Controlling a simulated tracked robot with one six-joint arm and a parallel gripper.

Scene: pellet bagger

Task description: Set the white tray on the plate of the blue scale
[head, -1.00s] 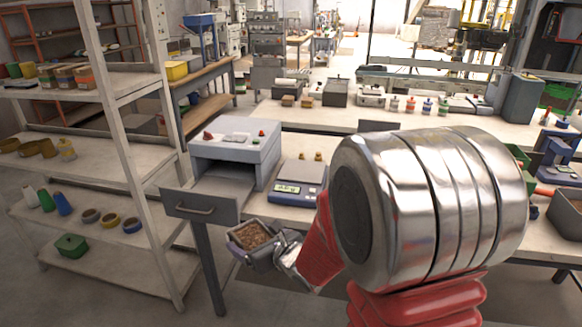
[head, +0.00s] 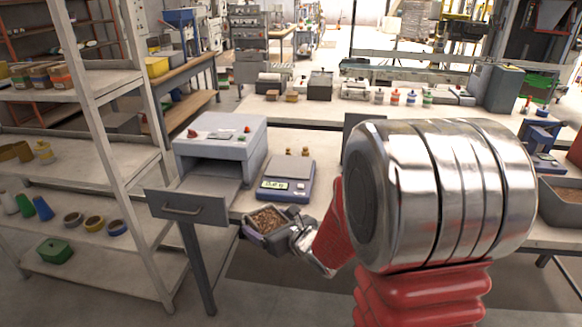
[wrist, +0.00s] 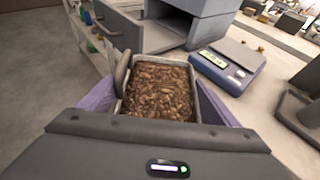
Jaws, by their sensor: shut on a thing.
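My gripper (head: 285,232) is shut on a pale grey-white tray (head: 252,229) full of brown pellets. In the wrist view the tray (wrist: 193,84) sits between my two purple fingers (wrist: 158,104), roughly level. The blue scale (head: 262,193) stands on the bench with a bare grey plate (head: 290,168) and a lit green display. It also shows in the wrist view (wrist: 238,82), ahead and right of the tray. The tray is in front of the bench edge, apart from the scale and to its front left in the head view.
A grey machine (head: 222,140) with an open drawer (head: 180,207) stands left of the scale. Two small brass weights (head: 297,152) are behind the scale. A dark stand (wrist: 300,112) is to the right in the wrist view. A shelf rack (head: 90,140) stands at left.

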